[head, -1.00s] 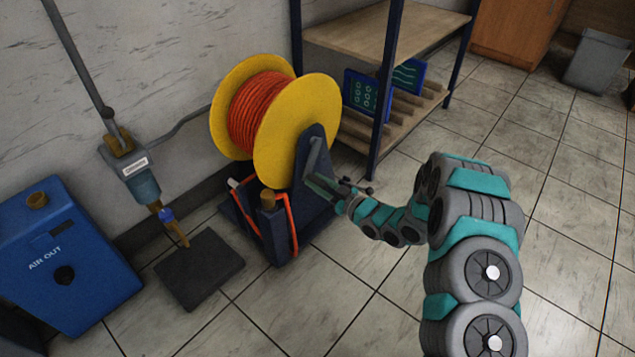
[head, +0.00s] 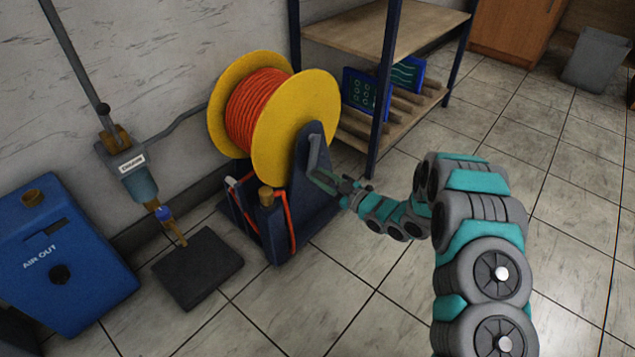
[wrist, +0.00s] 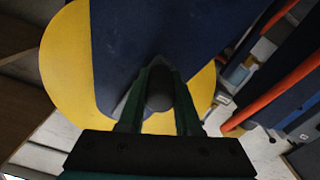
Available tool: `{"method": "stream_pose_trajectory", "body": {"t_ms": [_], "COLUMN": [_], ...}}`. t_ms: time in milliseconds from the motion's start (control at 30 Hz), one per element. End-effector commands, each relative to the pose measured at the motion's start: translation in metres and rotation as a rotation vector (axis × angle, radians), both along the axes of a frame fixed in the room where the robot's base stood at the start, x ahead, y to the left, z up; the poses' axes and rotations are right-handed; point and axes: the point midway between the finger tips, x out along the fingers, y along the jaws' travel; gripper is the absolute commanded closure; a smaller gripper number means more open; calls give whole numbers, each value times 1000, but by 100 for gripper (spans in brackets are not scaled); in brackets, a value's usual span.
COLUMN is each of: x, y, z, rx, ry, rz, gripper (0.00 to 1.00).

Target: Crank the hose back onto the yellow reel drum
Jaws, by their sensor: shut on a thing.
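The yellow reel drum (head: 296,125) stands on a dark blue stand (head: 313,208), with orange hose (head: 256,108) wound between its two yellow flanges. A stretch of orange hose (head: 291,222) hangs down at the stand's front. A grey crank arm (head: 314,152) is on the stand's right side. My gripper (head: 322,180) is at the crank's lower end. In the wrist view, my gripper's green fingers close around the dark crank handle (wrist: 160,90), in front of the blue stand and the yellow flange (wrist: 68,65). The fingers hide part of the handle.
A shelf (head: 385,35) with a dark blue post stands just behind and right of the reel. A blue air unit (head: 62,250) and a black floor pad (head: 198,268) are at left.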

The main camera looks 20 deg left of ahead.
Motion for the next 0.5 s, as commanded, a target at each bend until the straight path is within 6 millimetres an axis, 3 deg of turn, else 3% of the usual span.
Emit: {"method": "stream_pose_trajectory", "body": {"t_ms": [200, 500], "x": [14, 16], "y": [-6, -7], "z": [-4, -2], "rx": [-50, -61], "ry": [-126, -151], "rz": [-1, -1], "gripper": [100, 100]}}
